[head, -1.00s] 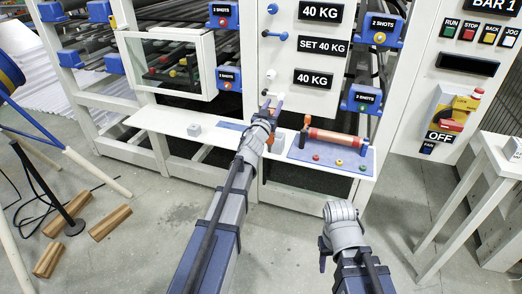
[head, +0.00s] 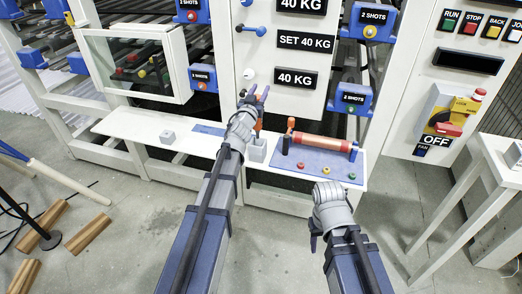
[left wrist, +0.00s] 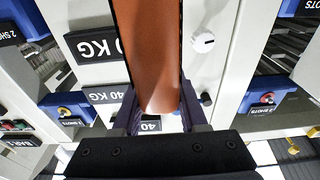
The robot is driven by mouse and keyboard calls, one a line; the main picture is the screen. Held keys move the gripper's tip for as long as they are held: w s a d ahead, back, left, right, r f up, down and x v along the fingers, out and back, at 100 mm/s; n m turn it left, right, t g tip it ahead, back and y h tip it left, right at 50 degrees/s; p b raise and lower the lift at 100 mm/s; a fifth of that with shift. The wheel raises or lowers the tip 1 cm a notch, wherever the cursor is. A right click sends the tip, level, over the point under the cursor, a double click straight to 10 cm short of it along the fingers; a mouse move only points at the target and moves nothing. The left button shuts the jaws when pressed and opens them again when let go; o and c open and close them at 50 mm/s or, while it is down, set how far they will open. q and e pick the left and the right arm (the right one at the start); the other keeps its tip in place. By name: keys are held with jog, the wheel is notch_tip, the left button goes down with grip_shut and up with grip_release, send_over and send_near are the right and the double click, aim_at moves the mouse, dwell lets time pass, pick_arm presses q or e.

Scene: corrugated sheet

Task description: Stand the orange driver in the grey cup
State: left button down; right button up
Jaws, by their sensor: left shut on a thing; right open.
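My left gripper (head: 254,97) is shut on the orange driver (left wrist: 148,60), whose orange body fills the space between the jaws in the left wrist view. In the head view a bit of orange (head: 258,125) shows just beside the gripper, and the rest is hidden by my arm. A small grey boxy thing (head: 257,152), perhaps the grey cup, stands on the white shelf just below the gripper. A second small grey block (head: 168,137) stands further left; I cannot tell whether either is hollow. My right gripper (head: 314,236) is open and empty, low in front of the shelf.
The white shelf (head: 130,125) runs along the machine front. On its right a blue mat (head: 318,165) bears a copper-coloured roller (head: 322,143) and several small coloured knobs. A white panel (head: 262,62) rises behind my left gripper. A white table (head: 500,160) stands at the right.

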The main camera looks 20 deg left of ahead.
pick_arm(q)
notch_tip(320, 180, down, 10)
jog(key=b, duration=1)
jog(key=shift+r, duration=0.1)
jog(key=c, duration=0.9)
grip_release()
jog(key=shift+f, duration=0.2)
jog(key=o, duration=0.5)
jog(key=shift+c, duration=0.2)
jog(key=shift+r, duration=0.1)
